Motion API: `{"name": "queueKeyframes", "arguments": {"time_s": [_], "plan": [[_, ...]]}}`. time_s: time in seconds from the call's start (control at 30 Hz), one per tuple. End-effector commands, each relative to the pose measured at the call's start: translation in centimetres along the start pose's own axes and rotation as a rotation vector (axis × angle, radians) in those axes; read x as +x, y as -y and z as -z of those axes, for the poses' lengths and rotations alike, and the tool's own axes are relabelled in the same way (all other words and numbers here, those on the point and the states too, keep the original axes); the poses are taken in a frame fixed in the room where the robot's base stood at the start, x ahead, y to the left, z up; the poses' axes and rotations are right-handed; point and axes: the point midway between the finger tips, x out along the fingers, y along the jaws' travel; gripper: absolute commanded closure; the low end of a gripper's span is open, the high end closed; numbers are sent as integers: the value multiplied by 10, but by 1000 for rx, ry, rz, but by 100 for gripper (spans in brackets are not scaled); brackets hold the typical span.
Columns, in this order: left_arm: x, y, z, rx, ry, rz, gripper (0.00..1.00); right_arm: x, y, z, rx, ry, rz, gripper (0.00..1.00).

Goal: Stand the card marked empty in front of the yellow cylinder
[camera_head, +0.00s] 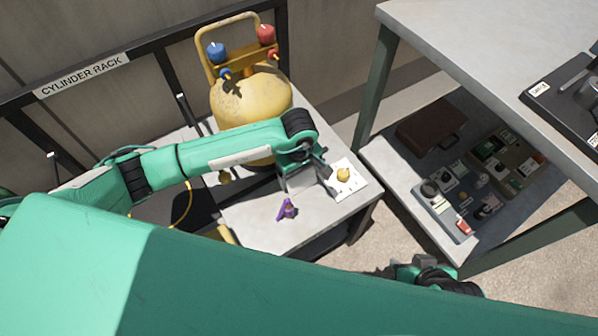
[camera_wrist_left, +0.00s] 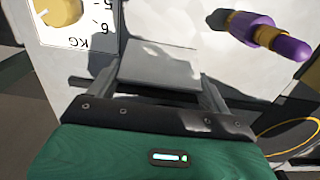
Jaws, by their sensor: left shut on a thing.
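The yellow cylinder (camera_head: 250,98) stands on a low grey platform, with blue and red valves at its top. My left gripper (camera_head: 300,182) is in front of it and to its right, above the platform. In the left wrist view, a plain grey card (camera_wrist_left: 160,64) sits between the two fingers, which are shut on it. No lettering shows on the face I see, so I cannot read whether it is marked empty. My right gripper (camera_head: 428,274) is low at the right, partly hidden behind my own green body; its jaws are not clear.
A white dial plate (camera_head: 345,178) marked KG is at the platform's right corner, close to my left gripper. A purple and brass fitting (camera_head: 287,209) lies near the front edge. A rack sign (camera_head: 82,75) hangs behind. A grey table (camera_head: 480,60) stands right.

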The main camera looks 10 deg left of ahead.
Motion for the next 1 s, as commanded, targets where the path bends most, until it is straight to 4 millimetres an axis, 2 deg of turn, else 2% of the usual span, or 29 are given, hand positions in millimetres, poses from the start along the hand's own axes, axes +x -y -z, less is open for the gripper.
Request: {"name": "queueKeyframes", "arguments": {"time_s": [0.07,0.1,0.17,0.53,0.77,0.8,1.0], "plan": [[3,0,0,0,0,0,41,2,0,-1,0,0,0,64],[2,0,0,0,0,0,13,1,0,-1,0,0,0,64],[1,0,0,0,0,0,1,1,0,0,0,0,0,64],[2,0,0,0,0,1,0,3,3,2,-3,-22,8,64],[0,0,0,1,0,0,0,7,19,18,-13,-140,46,64],[-16,-1,1,2,-3,-4,0,3,15,17,-11,-118,37,64],[-66,-1,1,2,-4,-3,0,-4,6,10,-4,-44,13,64]]}}
